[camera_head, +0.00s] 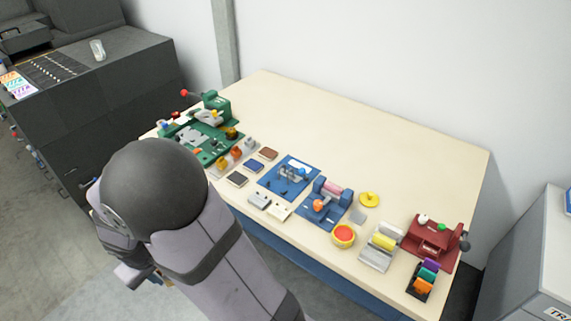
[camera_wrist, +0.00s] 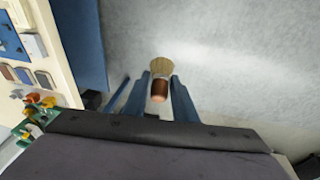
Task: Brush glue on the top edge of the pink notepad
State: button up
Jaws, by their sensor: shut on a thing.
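My gripper (camera_wrist: 160,84) has two blue fingers shut on a brush (camera_wrist: 159,91) with a copper-coloured body and pale tan bristles. In the wrist view the brush is over grey floor, beside the table's edge. In the head view my arm hides the fingers and brush. A pink thing (camera_head: 333,187), likely the pink notepad, sits in a blue clamp fixture (camera_head: 314,212) with an orange knob, right of the table's middle. Its top edge is too small to make out. A round red and yellow pot (camera_head: 343,235) stands in front of the fixture; its contents are unclear.
The cream table (camera_head: 390,160) is clear along its back. A green machine (camera_head: 214,112) stands at its left, with small coloured pads nearby. A blue mat (camera_head: 290,190) lies mid-table. A yellow roller stand (camera_head: 381,244) and red machine (camera_head: 432,238) stand at the right.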

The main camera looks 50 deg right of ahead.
jog(key=s+d+f+m+g, duration=0.1)
jog(key=s+d+m, duration=0.25)
jog(key=d, duration=0.65)
jog(key=s+d+f+m, duration=0.1)
jog(key=s+d+m, duration=0.25)
jog(key=d, duration=0.65)
jog(key=s+d+f+m+g+p, duration=0.15)
jog(key=s+d+m, duration=0.75)
jog(key=s+d, duration=1.2)
jog(key=shift+w+d+r+n+t+h, duration=0.1)
jog(key=shift+w+d+r+n+h, duration=0.15)
jog(key=shift+d+n, duration=0.7)
jog(key=shift+w+d+r+n+t+h, duration=0.15)
jog(key=shift+w+d+r+n, duration=0.2)
jog(key=shift+d+n, duration=0.65)
jog(key=shift+w+d+r+n+t+h, duration=0.1)
jog(key=shift+w+d+r+n+h, duration=0.2)
jog(key=shift+d+n, duration=0.65)
jog(key=shift+w+a+f+n, duration=0.1)
jog(key=shift+a+f+n, duration=0.05)
jog(key=shift+a+n, duration=0.25)
jog(key=shift+f+b, duration=0.1)
jog(key=shift+b, duration=0.2)
jog(key=shift+f+b, duration=2.35)
jog(key=shift+f, duration=0.55)
